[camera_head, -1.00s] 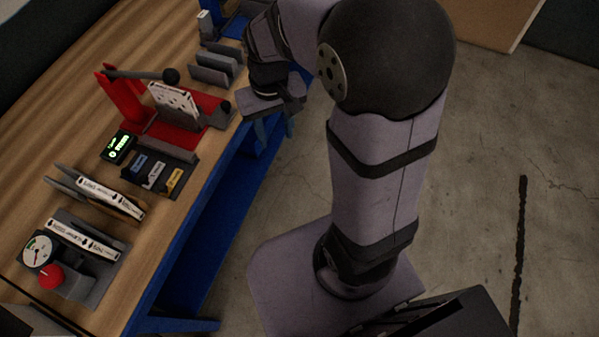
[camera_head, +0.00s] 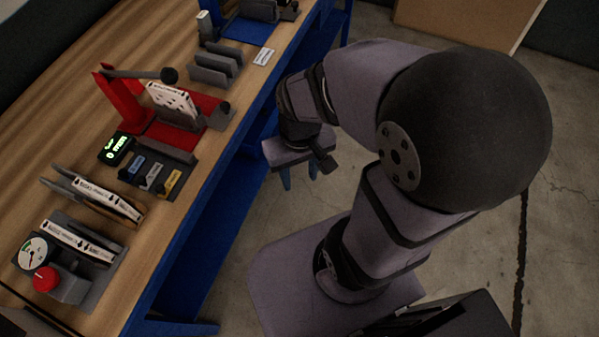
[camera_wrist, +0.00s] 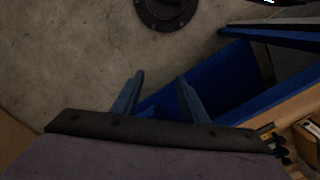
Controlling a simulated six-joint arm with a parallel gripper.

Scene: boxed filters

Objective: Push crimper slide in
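The red crimper (camera_head: 121,96) stands on the bench with its dark lever (camera_head: 140,74) running out to a black ball knob. A white printed box (camera_head: 173,100) stands upright in it. What looks like its grey slide (camera_head: 217,118), with a small dark knob, is at the bench-edge side of the red base; I cannot tell how far in it sits. My gripper (camera_head: 300,180) is beyond the bench's front edge, right of and apart from the slide. In the wrist view its blue fingers (camera_wrist: 160,85) are spread with nothing between them, above floor and blue bench frame.
Grey upright holders (camera_head: 215,66) and a white card (camera_head: 264,57) lie farther back. A green-lit display (camera_head: 115,148), a dark tray with coloured tags (camera_head: 155,172), a box rack (camera_head: 95,195) and a gauge (camera_head: 32,252) with a red knob (camera_head: 46,278) stand nearer. Space around my gripper is clear.

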